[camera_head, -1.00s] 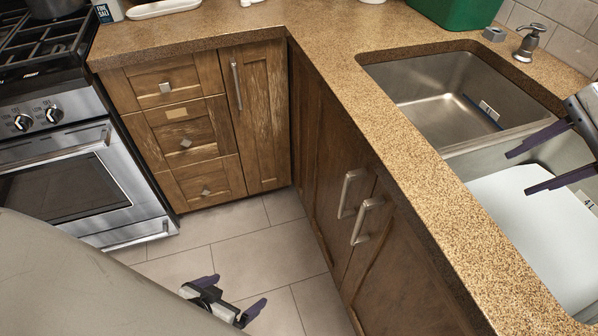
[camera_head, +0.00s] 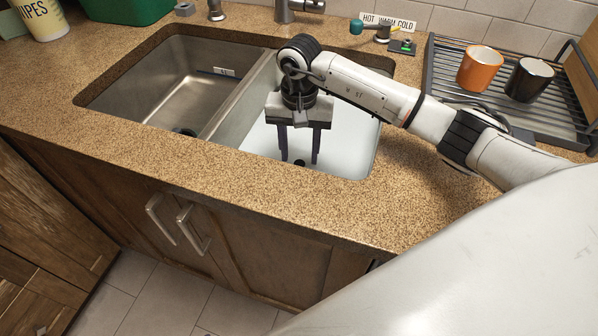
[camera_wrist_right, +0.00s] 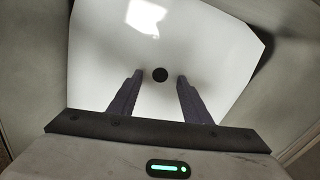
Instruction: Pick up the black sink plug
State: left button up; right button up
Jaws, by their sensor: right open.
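A small round black disc, seemingly the black sink plug (camera_head: 299,162), lies on a pale flat surface (camera_head: 350,150) in the right basin of the sink. In the right wrist view the black disc (camera_wrist_right: 160,74) shows between and just beyond the fingertips. My right gripper (camera_head: 300,160) points down into the right basin with its dark fingers spread on either side of the disc. It is open and empty, and its height above the disc is hard to judge. The gripper also shows in the right wrist view (camera_wrist_right: 159,76). My left gripper is out of view.
The left steel basin (camera_head: 165,85) has a dark round spot at its near edge. Speckled counter (camera_head: 230,175) rims the sink. A faucet (camera_head: 290,8) stands behind it. A dish rack (camera_head: 460,85) holds an orange cup (camera_head: 479,69) and a black cup (camera_head: 529,80).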

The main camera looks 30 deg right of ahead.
jog(key=shift+f, duration=1.35)
grip_shut()
jog(key=shift+r, duration=0.15)
